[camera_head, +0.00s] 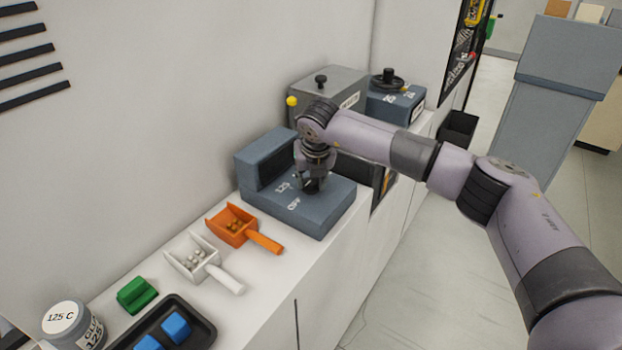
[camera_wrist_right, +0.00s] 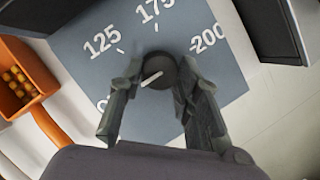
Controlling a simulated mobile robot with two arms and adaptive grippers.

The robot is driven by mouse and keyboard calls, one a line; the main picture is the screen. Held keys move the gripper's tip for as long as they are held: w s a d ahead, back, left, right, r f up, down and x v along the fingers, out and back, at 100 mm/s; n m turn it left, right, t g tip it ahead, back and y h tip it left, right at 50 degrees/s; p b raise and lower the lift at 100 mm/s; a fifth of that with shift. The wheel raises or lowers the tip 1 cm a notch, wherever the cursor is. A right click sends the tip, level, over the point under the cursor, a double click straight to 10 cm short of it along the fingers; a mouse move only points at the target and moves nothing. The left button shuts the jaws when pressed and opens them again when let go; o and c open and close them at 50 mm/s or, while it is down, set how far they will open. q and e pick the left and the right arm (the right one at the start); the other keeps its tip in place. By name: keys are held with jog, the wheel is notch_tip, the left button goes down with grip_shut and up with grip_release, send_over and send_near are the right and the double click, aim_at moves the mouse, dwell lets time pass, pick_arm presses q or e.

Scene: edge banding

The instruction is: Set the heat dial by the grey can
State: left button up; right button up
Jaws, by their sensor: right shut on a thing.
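The heat dial (camera_wrist_right: 160,68) is a dark round knob with a white pointer line, on top of a blue-grey heater box (camera_head: 325,208). In the wrist view the printed marks 125, 175 and 200 show around it. A partly covered mark starting with O is at lower left, and the pointer aims toward it. My right gripper (camera_head: 314,186) reaches down over the box; in the wrist view its fingers (camera_wrist_right: 158,90) are shut on the dial from both sides. The grey can (camera_head: 88,332), at lower left, has a pale lid reading 125 C and a side label with 125. My left gripper is not in view.
An orange scoop (camera_head: 235,227) and a white scoop (camera_head: 195,257) hold small pieces beside the box. A green block (camera_head: 136,294) and a black tray (camera_head: 205,328) with blue blocks lie nearer. Grey machines (camera_head: 335,82) stand behind my arm. The wall runs along the left.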

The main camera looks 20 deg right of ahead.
jog(key=shift+a+f+m+h+b, duration=0.15)
jog(key=shift+m+h+b, duration=0.15)
jog(key=shift+m+b, duration=0.6)
jog(key=m+h+b, duration=0.1)
jog(key=m+b, duration=0.2)
jog(key=b, duration=0.2)
jog(key=shift+w+a+m+g, duration=0.1)
jog(key=shift+m+g, duration=0.2)
jog(key=shift+m, duration=0.1)
jog(key=m+h+b, duration=0.1)
jog(key=m, duration=0.1)
jog(key=shift+a+m+g+b, duration=0.1)
jog(key=shift+m+g+b, duration=0.2)
jog(key=shift+g+b, duration=0.1)
jog(key=shift+w+r+m+g+h+b, duration=0.1)
jog(key=shift+m+g+h+b, duration=0.15)
jog(key=shift+m, duration=0.6)
jog(key=shift+w+r+m+g+h+b, duration=0.1)
jog(key=shift+m+g+h+b, duration=0.15)
jog(key=shift+m, duration=0.6)
jog(key=o, duration=1.1)
jog(key=shift+o, duration=0.2)
